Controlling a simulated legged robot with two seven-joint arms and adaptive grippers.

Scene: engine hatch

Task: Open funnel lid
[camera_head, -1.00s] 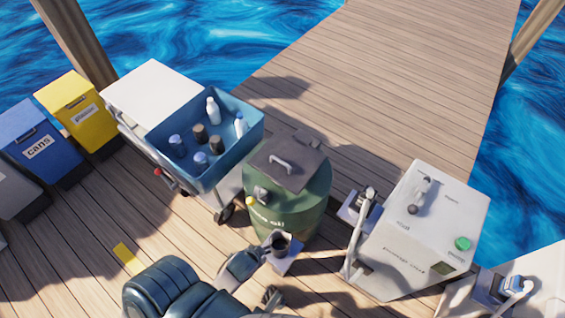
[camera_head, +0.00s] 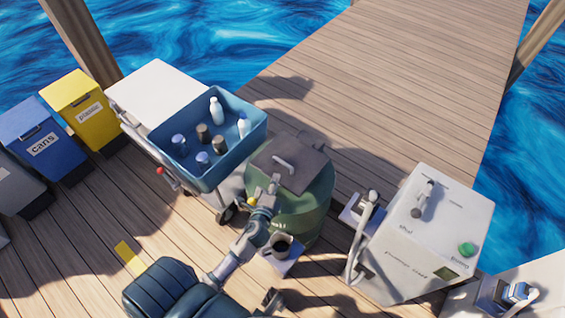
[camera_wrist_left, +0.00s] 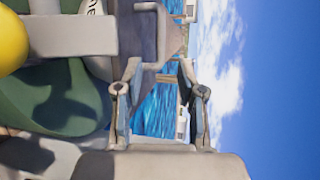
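The green oil drum (camera_head: 310,215) stands on the dock in the head view, with a flat dark grey lid (camera_head: 290,165) lying closed on top. A pale bar handle (camera_head: 283,163) sits on the lid. My left gripper (camera_head: 267,190) is at the lid's near left edge, in front of the drum. In the left wrist view my left gripper (camera_wrist_left: 160,85) has its two fingers spread, with water seen between them. The drum (camera_wrist_left: 50,95) fills the left of that view, and a grey part beyond the fingertips may be the lid's handle. I cannot make out my right gripper.
A blue crate of bottles (camera_head: 207,180) on a cart stands close left of the drum. A white pump cabinet (camera_head: 430,235) stands to the right. A dark cup on a small grey box (camera_head: 280,250) is in front of the drum. Recycling bins (camera_head: 45,145) stand far left.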

